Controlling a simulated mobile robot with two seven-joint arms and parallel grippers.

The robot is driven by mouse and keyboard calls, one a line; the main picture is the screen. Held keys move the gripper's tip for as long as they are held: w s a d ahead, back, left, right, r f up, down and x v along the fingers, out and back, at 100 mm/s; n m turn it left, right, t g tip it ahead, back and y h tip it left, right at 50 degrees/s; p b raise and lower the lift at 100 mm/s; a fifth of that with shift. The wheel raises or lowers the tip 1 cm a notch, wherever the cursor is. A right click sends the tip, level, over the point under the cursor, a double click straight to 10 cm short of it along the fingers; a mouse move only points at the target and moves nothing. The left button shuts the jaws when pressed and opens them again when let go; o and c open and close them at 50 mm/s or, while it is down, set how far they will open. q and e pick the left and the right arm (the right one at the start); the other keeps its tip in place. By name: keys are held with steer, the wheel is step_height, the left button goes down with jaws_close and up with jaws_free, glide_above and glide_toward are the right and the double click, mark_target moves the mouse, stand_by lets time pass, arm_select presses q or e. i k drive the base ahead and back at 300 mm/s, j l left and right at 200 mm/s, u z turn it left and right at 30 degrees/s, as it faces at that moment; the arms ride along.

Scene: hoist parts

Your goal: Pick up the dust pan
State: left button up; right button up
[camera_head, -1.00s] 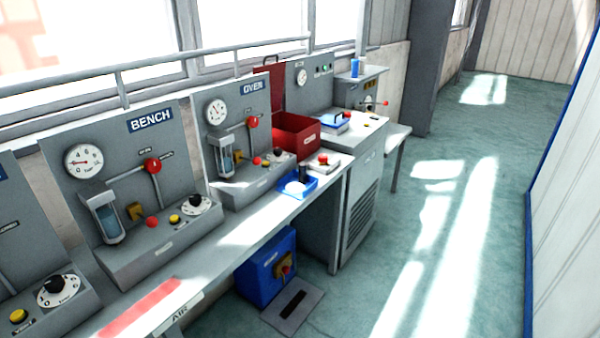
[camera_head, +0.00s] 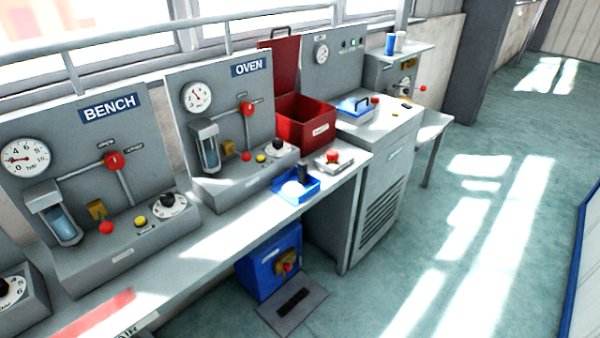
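I cannot make out a dust pan with certainty. A flat grey plate (camera_head: 312,297) with a dark slot or strip lies on the floor in front of a blue box (camera_head: 268,262) under the bench. A small blue tray (camera_head: 310,193) on the bench's front edge holds a white round thing and a dark upright cylinder. A pale box with a blue handle (camera_head: 355,108) sits on the grey cabinet top. Neither of my grippers is in view.
The long grey bench (camera_head: 205,262) carries the BENCH panel (camera_head: 60,125) and OVEN panel (camera_head: 225,90). An open red box (camera_head: 305,122) stands beside the grey cabinet (camera_head: 375,200). The green floor (camera_head: 480,230) to the right is clear, up to a blue-edged pale wall panel (camera_head: 585,270).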

mark_target(295, 185)
steer(key=i+l+u, duration=0.1)
steer(key=l, duration=0.25)
steer(key=i+l+u, duration=0.25)
steer(key=i+l, duration=0.15)
steer(key=l, duration=0.3)
steer(key=i+l+u, duration=0.15)
steer(key=l, duration=0.25)
steer(key=i+l+u, duration=0.1)
steer(key=l, duration=0.3)
steer(key=i+l+u, duration=0.15)
steer(key=l, duration=0.25)
steer(key=i+l+u, duration=0.1)
steer(key=l, duration=0.3)
steer(key=l+u, duration=0.1)
steer(key=l, duration=0.35)
steer(key=k+l+u, duration=0.1)
steer(key=l, duration=0.35)
